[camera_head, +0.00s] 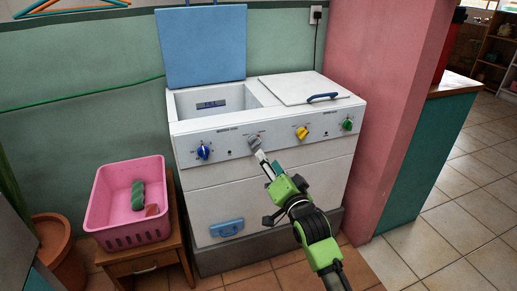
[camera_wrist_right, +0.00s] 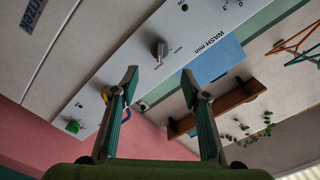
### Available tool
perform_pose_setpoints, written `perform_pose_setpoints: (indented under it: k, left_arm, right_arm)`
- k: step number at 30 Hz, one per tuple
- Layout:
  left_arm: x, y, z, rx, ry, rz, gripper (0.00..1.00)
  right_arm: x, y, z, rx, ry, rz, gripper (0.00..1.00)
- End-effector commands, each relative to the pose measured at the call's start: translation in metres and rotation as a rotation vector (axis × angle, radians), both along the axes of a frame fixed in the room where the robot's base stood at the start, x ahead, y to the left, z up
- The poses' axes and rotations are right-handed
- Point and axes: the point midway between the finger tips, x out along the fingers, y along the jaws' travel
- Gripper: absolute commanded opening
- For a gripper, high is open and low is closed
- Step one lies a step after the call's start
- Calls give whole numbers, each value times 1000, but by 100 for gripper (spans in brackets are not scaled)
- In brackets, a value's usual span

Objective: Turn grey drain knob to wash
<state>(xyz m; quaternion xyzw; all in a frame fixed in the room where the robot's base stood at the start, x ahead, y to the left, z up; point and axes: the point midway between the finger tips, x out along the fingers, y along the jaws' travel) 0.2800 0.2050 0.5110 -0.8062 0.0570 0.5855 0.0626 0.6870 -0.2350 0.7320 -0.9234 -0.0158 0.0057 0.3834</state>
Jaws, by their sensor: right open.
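The grey drain knob (camera_head: 254,141) is on the front panel of the white twin-tub washing machine (camera_head: 225,190), between a blue knob (camera_head: 203,152) and a yellow knob (camera_head: 302,132). My right gripper (camera_head: 261,157) is just in front of and below the grey knob in the head view. In the wrist view the right gripper (camera_wrist_right: 159,76) is open and empty. The grey knob (camera_wrist_right: 160,49) shows beyond the gap between its fingertips, apart from both fingers. The text "WASH min" is on the panel nearby. My left gripper is not in view.
A green knob (camera_head: 348,124) is at the panel's right end. The left tub's blue lid (camera_head: 203,45) stands open; the right lid (camera_head: 305,87) is closed. A pink basket (camera_head: 107,204) stands on a small wooden table at left. A pink pillar (camera_head: 385,120) is close at right.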

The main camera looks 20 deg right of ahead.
Motion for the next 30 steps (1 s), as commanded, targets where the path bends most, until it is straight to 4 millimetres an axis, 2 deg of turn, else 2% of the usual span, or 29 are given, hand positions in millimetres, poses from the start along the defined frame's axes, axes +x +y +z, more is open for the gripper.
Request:
perform_pose_setpoints:
  k: [3,11,13,18,30]
  left_arm:
    - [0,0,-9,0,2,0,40]
    - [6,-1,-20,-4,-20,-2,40]
    - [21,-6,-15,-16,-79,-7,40]
    - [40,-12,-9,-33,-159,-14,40]
    - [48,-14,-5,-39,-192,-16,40]
  right_arm:
    - [27,1,-2,-2,-1,0,42]
    - [77,3,-1,-2,-1,1,42]
    - [83,3,-2,-1,1,1,42]
    - [95,3,-1,-2,0,0,42]
    - [99,4,-1,-2,1,1,42]
